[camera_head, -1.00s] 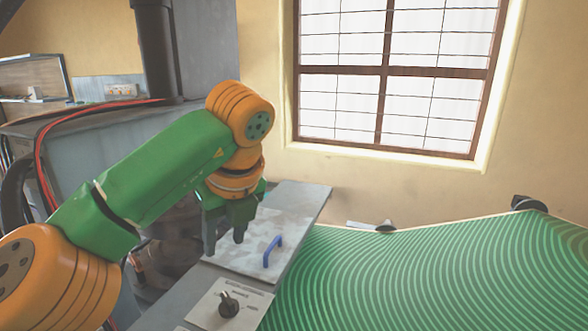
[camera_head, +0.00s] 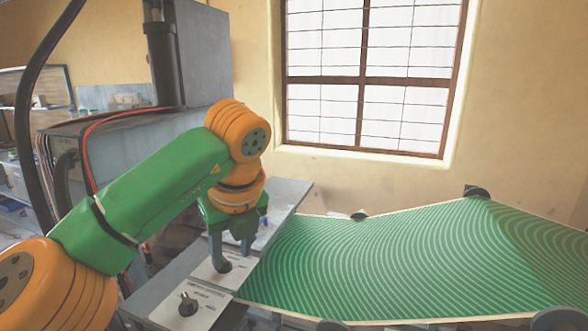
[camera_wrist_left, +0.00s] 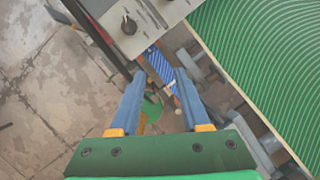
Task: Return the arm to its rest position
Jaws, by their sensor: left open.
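My left arm (camera_head: 140,205) comes in from the left, bent with its wrist pointing down. My left gripper (camera_head: 233,257) hangs over the grey panel strip (camera_head: 180,272), its fingers apart and nothing visible between them. Its fingertips overlap a pale plate in the picture; I cannot tell whether they touch it. A blue piece beside the fingers is partly hidden. A dark knob (camera_head: 188,305) sits on the panel in front. In the left wrist view the open gripper (camera_wrist_left: 158,85) points toward the panel's edge, and the knob (camera_wrist_left: 128,25) shows beyond it. My right gripper is out of view.
A green striped board (camera_head: 400,255) with a pale edge fills the right side. A grey machine (camera_head: 120,145) with red and black cables stands at the left behind my arm. A window (camera_head: 370,80) is in the back wall. Tiled floor (camera_wrist_left: 45,70) shows below.

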